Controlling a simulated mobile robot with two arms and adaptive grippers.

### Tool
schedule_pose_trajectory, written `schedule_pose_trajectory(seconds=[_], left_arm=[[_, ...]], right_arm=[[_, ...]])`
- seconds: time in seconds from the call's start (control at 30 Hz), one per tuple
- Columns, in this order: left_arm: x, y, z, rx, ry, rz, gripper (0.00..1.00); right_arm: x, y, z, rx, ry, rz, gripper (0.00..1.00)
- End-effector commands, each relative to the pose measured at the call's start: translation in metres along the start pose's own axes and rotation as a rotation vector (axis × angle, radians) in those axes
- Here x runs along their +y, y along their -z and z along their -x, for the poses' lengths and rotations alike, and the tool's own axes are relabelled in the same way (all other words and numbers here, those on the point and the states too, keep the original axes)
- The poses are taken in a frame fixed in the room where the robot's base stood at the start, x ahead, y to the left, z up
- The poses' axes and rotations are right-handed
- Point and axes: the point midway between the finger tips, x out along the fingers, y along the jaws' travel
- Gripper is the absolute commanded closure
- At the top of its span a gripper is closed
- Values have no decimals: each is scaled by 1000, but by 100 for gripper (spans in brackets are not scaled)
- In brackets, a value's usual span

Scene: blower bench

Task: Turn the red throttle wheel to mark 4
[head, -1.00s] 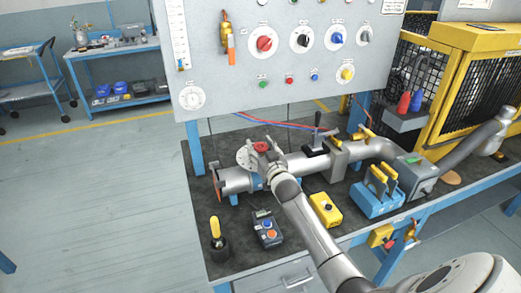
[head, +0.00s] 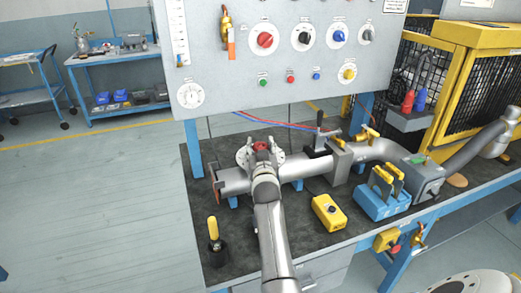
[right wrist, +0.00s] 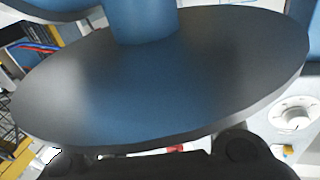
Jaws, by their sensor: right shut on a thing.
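The red throttle wheel (head: 261,146) sits on the grey pipe (head: 234,180) on the bench, in the head view. A pale round plate (head: 243,156) shows on both sides of it; its marks are too small to read. My right gripper (head: 263,157) is at the wheel, shut on it, and my wrist hides its near side. In the right wrist view a large grey disc (right wrist: 160,85) under a blue cylinder (right wrist: 145,20) fills most of the picture. A small red patch (right wrist: 175,148) shows at its lower edge. My left gripper is in neither view.
A yellow button box (head: 327,212) and a blue holder with yellow handles (head: 378,200) stand to the right of my arm. A yellow-handled tool (head: 213,230) stands in a dark cup at the front left. The control panel (head: 270,90) rises behind the pipe.

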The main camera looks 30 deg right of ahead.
Motion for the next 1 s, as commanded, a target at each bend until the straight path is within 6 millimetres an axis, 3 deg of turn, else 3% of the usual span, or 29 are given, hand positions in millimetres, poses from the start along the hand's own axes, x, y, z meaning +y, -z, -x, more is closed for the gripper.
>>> schedule_pose_trajectory(seconds=[0.1,0.13,0.3,0.67,0.77,1.0], left_arm=[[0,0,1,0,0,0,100],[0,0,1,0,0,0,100],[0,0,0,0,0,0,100],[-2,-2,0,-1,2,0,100],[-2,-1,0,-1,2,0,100],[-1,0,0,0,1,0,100]], right_arm=[[0,6,-1,10,0,0,76],[0,5,-1,10,0,0,51],[0,3,0,6,1,0,29],[0,3,0,2,1,0,29],[0,14,-1,4,0,-1,29],[0,60,-1,6,1,-1,29]])
